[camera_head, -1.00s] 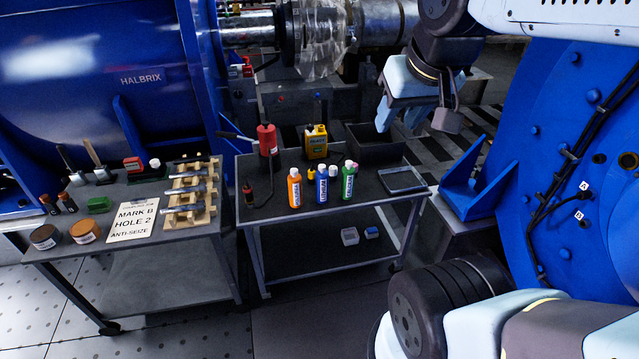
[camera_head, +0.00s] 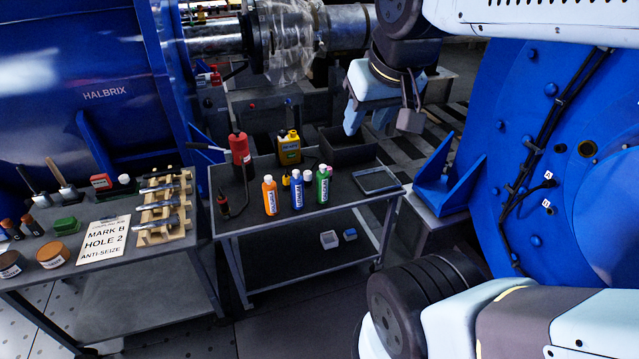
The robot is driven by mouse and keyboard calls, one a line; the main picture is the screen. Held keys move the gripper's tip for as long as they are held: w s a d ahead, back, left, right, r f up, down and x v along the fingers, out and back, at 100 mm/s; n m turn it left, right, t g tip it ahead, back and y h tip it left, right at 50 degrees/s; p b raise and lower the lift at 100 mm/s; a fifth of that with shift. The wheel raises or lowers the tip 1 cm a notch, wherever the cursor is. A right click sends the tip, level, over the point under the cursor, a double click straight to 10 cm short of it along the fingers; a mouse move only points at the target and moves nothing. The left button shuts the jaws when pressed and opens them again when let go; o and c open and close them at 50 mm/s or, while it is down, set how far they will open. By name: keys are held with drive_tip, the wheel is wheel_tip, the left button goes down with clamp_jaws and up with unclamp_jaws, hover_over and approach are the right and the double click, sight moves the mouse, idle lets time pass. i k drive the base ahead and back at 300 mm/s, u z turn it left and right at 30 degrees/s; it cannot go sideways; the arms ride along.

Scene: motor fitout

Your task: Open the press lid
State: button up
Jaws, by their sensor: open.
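My gripper (camera_head: 368,118) hangs in the upper right of the head view, its pale blue fingers pointing down. It is open, with nothing seen between the fingers. In the picture it overlaps the back edge of a dark open tray (camera_head: 352,155) on the middle cart; I cannot tell how far above it is. I cannot make out a press or its lid in this view.
The middle cart (camera_head: 335,200) holds a red cylinder (camera_head: 240,150), a yellow jug (camera_head: 289,150) and several bottles. The left cart carries a sign (camera_head: 104,240), tins and studs on a wooden rack. Blue motor housings stand left and right (camera_head: 530,150).

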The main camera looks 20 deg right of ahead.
sight(238, 142)
drive_tip(key=z, duration=0.75)
drive_tip(key=i, duration=0.9)
drive_tip(key=u, duration=0.8)
